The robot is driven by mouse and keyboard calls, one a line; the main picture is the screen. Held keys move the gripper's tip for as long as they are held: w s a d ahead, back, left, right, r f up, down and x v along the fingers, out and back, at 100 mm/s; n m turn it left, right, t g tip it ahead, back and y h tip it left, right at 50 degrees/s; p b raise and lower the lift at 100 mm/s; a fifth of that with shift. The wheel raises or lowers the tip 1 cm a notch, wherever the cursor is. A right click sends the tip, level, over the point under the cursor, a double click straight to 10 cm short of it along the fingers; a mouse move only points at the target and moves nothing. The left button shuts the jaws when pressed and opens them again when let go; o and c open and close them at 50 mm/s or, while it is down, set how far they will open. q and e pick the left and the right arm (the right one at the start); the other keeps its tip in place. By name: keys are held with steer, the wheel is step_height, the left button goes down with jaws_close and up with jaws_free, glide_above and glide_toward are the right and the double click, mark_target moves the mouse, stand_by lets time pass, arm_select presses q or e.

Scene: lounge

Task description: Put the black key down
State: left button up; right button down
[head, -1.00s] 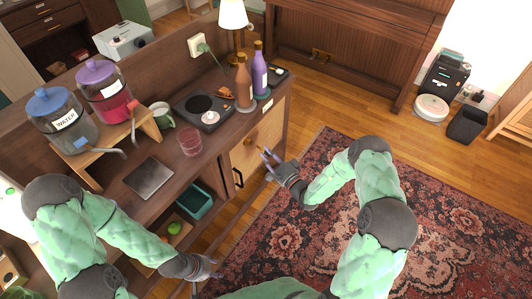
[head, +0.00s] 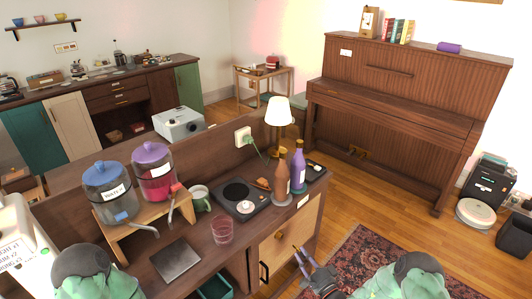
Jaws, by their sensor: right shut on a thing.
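My right gripper (head: 306,262) is at the lower middle, in front of the pale wooden door of the sideboard (head: 292,232), below the level of its top. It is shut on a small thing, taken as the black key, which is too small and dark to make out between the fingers. My left gripper is out of view; only a part of that arm shows at the lower left.
The sideboard top holds two drink dispensers (head: 108,193), a dark square plate (head: 176,260), a glass (head: 222,231), a hotplate (head: 240,197), two bottles (head: 298,167) and a lamp (head: 279,112). A piano (head: 390,120) stands behind. Rug and floor lie right.

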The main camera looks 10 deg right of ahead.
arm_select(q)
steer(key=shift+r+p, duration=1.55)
arm_select(e)
steer(key=s+a+r, duration=0.2)
steer(key=r, duration=0.8)
steer(key=s+a+r+h, duration=0.1)
steer(key=s+a+r, duration=0.1)
steer(key=r, duration=0.9)
steer(key=shift+s+m+t, duration=0.3)
steer(key=shift+s+m, duration=0.1)
steer(key=shift+s, duration=0.25)
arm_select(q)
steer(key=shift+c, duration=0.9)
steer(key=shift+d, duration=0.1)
arm_select(e)
steer(key=shift+w+r, duration=0.1)
